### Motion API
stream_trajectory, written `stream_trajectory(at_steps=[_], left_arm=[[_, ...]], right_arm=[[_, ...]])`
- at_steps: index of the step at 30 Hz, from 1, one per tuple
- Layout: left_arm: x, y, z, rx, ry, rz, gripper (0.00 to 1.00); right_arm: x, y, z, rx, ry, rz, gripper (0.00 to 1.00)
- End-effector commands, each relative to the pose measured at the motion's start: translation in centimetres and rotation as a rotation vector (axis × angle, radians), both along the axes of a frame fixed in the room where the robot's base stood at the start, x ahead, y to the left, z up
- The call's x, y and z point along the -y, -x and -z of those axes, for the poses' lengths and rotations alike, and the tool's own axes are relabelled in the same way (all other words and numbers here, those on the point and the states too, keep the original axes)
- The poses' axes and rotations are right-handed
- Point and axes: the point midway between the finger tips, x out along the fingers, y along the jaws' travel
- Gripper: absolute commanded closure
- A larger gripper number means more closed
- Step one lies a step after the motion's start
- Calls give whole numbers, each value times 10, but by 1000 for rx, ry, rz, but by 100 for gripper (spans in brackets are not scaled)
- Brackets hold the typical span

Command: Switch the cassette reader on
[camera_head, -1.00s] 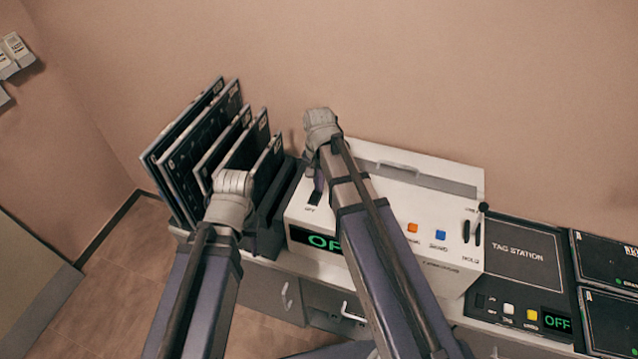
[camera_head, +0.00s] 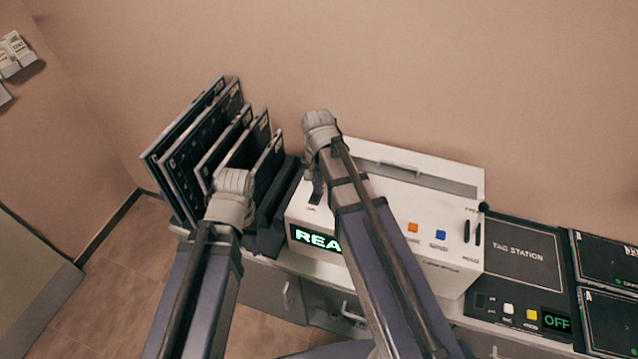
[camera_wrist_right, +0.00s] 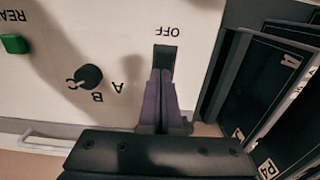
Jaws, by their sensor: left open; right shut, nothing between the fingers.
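The cassette reader (camera_head: 450,210) is a white machine on the cabinet. Its display (camera_head: 312,237) is lit green and shows "REA", with the rest hidden behind my right arm. Its rocker switch (camera_head: 316,192) is at the reader's left end. The switch slot also shows in the right wrist view (camera_wrist_right: 164,58), beside an upside-down "OFF" label. My right gripper (camera_wrist_right: 166,74) is shut and empty, its fingertips at the slot. It also shows in the head view (camera_head: 312,168). My left gripper (camera_head: 232,190) is open in front of the dark cassettes, its fingers mostly hidden.
Several dark upright cassettes (camera_head: 195,145) stand in a rack left of the reader. A black knob (camera_wrist_right: 88,78) and a green button (camera_wrist_right: 14,43) are on the reader's top. The tag station (camera_head: 520,255) on the right shows "OFF". The wall is close behind.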

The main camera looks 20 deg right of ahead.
Motion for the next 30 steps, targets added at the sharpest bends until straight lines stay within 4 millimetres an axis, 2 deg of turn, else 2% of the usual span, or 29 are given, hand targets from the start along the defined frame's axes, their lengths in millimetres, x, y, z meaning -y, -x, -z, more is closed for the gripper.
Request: stream_trajectory(at_steps=[8, 14, 20, 30], left_arm=[[0, 0, 0, 0, 0, 0, 50], [0, 0, -8, 0, 0, 1, 50], [0, 0, -28, 0, 0, 1, 50], [0, 0, -80, 0, 1, -5, 50]], right_arm=[[0, 0, 0, 0, 0, 0, 100], [1, -1, -8, 0, 0, 0, 100], [5, -4, -28, 0, 0, 0, 100], [13, -13, -80, 0, 0, -1, 100]])
